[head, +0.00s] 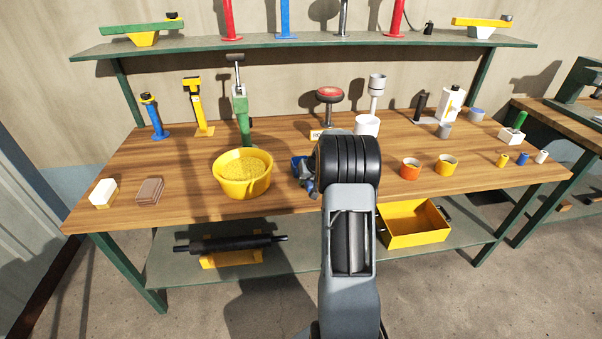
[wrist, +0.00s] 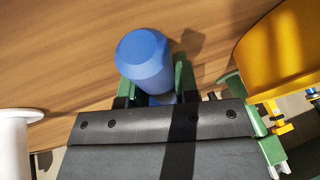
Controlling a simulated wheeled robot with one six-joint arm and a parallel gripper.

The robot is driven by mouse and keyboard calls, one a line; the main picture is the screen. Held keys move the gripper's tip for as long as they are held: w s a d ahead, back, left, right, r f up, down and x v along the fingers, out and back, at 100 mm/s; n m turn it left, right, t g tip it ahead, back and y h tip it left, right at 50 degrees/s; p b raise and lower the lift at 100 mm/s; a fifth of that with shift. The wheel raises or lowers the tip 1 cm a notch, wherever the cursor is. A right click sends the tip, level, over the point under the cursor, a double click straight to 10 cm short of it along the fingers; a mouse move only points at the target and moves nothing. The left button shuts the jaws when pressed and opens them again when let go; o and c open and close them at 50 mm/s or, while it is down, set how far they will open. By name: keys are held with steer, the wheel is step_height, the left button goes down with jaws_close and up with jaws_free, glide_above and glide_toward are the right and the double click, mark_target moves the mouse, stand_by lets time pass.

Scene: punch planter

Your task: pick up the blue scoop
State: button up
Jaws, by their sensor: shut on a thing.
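The blue scoop (head: 297,163) is at the middle of the wooden bench, right of the yellow bowl, partly hidden behind my arm in the head view. In the wrist view its rounded blue body (wrist: 145,58) stands up between my fingers. My gripper (wrist: 155,92) is shut on it. In the head view my gripper (head: 308,186) shows only in part beside my dark wrist. I cannot tell whether the scoop touches the bench.
The yellow bowl (head: 243,189) of grainy yellow material is close on the left. A white cup (head: 367,126) stands behind, and orange (head: 410,173) and yellow (head: 446,169) cups stand to the right. The bench front left of the bowl has a white-and-yellow block (head: 103,194).

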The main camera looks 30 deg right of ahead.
jaws_close()
steer(key=shift+r, duration=0.15)
steer(key=shift+r+p, duration=0.55)
steer(key=r, duration=0.3)
steer(key=shift+s+d+r, duration=0.1)
steer(key=shift+s+d, duration=0.05)
steer(key=shift+s, duration=0.15)
steer(key=s+d+r+b, duration=0.2)
steer(key=s+d+r, duration=0.2)
steer(key=s+r, duration=0.5)
steer(key=s, duration=0.3)
steer(key=shift+s, duration=0.35)
steer(key=shift+a+f, duration=0.1)
steer(key=shift+a, duration=0.05)
